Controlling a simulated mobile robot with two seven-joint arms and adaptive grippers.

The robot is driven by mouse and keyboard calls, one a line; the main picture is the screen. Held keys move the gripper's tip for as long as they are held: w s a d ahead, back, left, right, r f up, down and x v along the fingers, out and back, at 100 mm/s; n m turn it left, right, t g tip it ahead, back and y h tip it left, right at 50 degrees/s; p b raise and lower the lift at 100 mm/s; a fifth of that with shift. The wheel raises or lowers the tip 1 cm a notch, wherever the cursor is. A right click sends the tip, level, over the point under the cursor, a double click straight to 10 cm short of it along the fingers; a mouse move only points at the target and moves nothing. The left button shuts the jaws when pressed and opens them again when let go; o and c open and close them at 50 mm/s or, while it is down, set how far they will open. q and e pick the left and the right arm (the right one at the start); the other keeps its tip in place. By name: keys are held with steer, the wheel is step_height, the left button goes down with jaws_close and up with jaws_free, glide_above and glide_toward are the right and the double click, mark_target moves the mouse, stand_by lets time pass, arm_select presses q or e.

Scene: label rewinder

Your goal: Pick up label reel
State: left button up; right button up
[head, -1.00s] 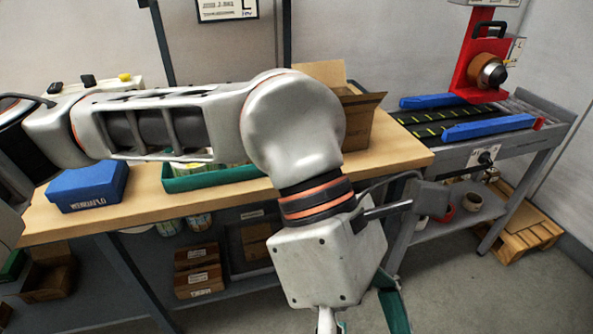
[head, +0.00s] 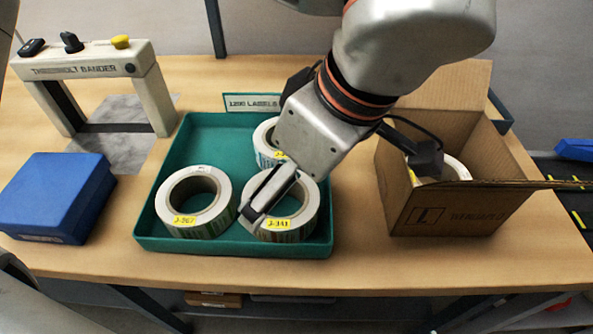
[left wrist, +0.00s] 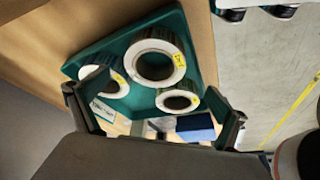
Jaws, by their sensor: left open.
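A green tray (head: 160,243) on the wooden bench holds three white label reels with yellow tags, lying flat. The front-left reel (head: 167,205) is tagged J-367. The front-right reel (head: 306,212) is tagged J-341. The back reel (head: 264,152) is partly hidden by my left wrist. My left gripper (head: 264,197) is open and appears over the J-341 reel, hiding part of it; whether it touches is unclear. In the left wrist view, the open fingers (left wrist: 155,94) frame the tray (left wrist: 195,38) and its reels, with nothing between them. My right gripper is not in view.
An open cardboard box (head: 450,212) with a white reel (head: 455,167) inside stands right of the tray. A blue box (head: 50,195) and a bander (head: 98,62) stand at left. A label sign (head: 250,101) stands behind the tray. The bench front is clear.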

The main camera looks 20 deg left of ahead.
arm_select(q)
steer(key=x, duration=0.2)
steer(key=shift+w+a+f+b, duration=0.2)
steer(key=shift+a+b, duration=0.05)
steer(key=shift+b, duration=0.15)
steer(key=x, duration=0.1)
steer(key=b+x, duration=0.1)
steer(key=x, duration=0.3)
steer(key=shift+w+d+f, duration=0.1)
steer(key=shift+w+f, duration=0.05)
steer(key=shift+w, duration=0.3)
steer(key=c, duration=1.4)
